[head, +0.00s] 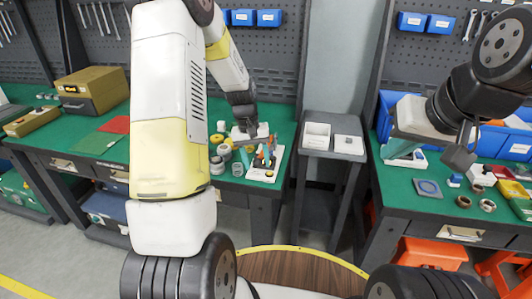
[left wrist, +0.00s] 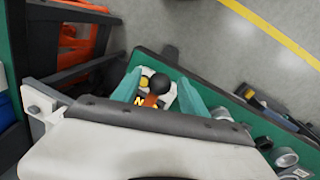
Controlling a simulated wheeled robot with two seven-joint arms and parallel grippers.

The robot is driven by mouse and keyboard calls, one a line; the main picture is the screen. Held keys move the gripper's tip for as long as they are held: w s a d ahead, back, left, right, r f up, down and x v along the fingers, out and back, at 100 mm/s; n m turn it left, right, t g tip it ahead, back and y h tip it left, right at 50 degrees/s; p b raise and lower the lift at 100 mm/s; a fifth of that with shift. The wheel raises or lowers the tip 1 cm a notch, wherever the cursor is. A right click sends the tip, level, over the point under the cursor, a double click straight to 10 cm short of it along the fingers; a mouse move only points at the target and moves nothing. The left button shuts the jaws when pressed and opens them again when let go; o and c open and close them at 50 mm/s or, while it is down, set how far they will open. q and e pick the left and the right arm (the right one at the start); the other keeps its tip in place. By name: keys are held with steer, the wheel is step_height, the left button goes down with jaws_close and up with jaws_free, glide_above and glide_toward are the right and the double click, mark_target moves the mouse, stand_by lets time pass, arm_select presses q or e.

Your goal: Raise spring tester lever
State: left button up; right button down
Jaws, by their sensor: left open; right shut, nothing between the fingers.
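The spring tester (head: 263,174) stands on the green bench near its right end, its pale base showing below my left gripper (head: 258,155). In the left wrist view its black ball knob (left wrist: 160,85) and orange-red lever (left wrist: 151,101) show between the two teal fingers of my left gripper (left wrist: 159,90). The fingers are open, one on each side of the knob. I cannot tell whether either touches it. The lower part of the lever is hidden by the gripper body. My right gripper (head: 403,152) is shut and empty above the right bench.
Several jars and rolls (head: 219,153) stand close to the left of the tester. A grey stand (head: 334,146) with white trays is to its right, across a gap. The right bench holds blue bins (head: 513,143) and small parts. A brown box (head: 92,88) is at the left.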

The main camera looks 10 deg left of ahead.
arm_select(q)
steer(key=shift+d+f, duration=0.1)
steer(key=shift+f, duration=0.65)
jaws_close()
stand_by(0.9)
